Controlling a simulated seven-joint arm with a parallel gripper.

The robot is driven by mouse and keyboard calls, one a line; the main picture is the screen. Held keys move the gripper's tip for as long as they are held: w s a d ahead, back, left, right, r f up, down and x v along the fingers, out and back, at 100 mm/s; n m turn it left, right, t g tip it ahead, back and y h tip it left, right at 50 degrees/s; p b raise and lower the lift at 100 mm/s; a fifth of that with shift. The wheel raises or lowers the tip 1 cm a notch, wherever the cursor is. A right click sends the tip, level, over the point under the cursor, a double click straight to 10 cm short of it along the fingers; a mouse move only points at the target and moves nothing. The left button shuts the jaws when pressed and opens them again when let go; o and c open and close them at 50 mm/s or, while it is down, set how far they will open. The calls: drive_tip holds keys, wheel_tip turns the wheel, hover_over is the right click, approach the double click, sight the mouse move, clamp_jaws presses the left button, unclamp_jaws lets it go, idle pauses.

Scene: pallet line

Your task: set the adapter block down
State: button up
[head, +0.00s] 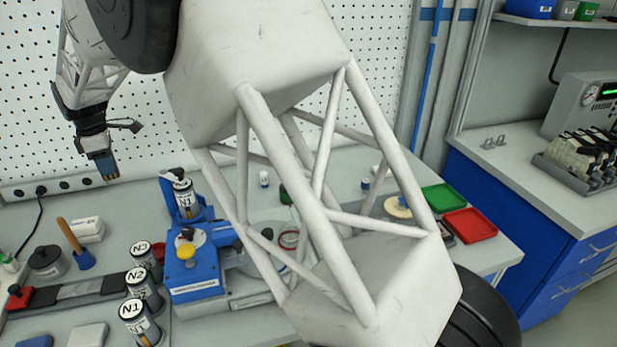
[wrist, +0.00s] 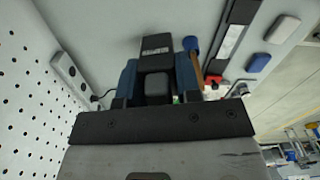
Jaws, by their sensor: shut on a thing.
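My gripper (head: 104,160) is at the upper left of the head view, pointing down in front of the pegboard. In the wrist view, its two blue fingers (wrist: 157,82) are shut on a dark grey block, which I take to be the adapter block (wrist: 156,44). The block sticks out past the fingertips and appears held above the bench (head: 215,318). In the head view the held block is too small and covered to make out clearly.
Below stand a white block (head: 88,229), a wooden-handled tool (head: 71,236) and a dark round pot (head: 47,262). A socket strip (head: 62,187) runs along the pegboard's foot. Labelled cans (head: 140,318) and a blue fixture (head: 190,268) stand to the right. My arm hides the bench's middle.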

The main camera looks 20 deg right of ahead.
drive_tip(key=w+d+m, duration=0.1)
drive_tip(key=w+d, duration=0.1)
drive_tip(key=d, duration=1.4)
drive_tip(key=w+d, duration=0.2)
drive_tip(key=d, duration=1.5)
drive_tip(key=s+d, duration=0.3)
drive_tip(key=d, duration=0.8)
drive_tip(key=s+d+m, duration=0.1)
drive_tip(key=s+d, duration=0.3)
drive_tip(key=d, duration=0.6)
drive_tip(key=s+d, duration=0.3)
drive_tip(key=d, duration=0.8)
drive_tip(key=f, duration=1.5)
drive_tip(key=shift+w+a+f, duration=0.2)
drive_tip(key=shift+a, duration=0.2)
drive_tip(key=shift+w, duration=0.1)
drive_tip(key=w+d, duration=0.1)
drive_tip(key=w, duration=0.4)
drive_tip(key=w+d+f, duration=0.1)
drive_tip(key=w, duration=0.4)
drive_tip(key=w+d, duration=0.2)
drive_tip(key=w, duration=0.3)
drive_tip(key=shift+w+f, duration=0.15)
drive_tip(key=shift+f, duration=0.1)
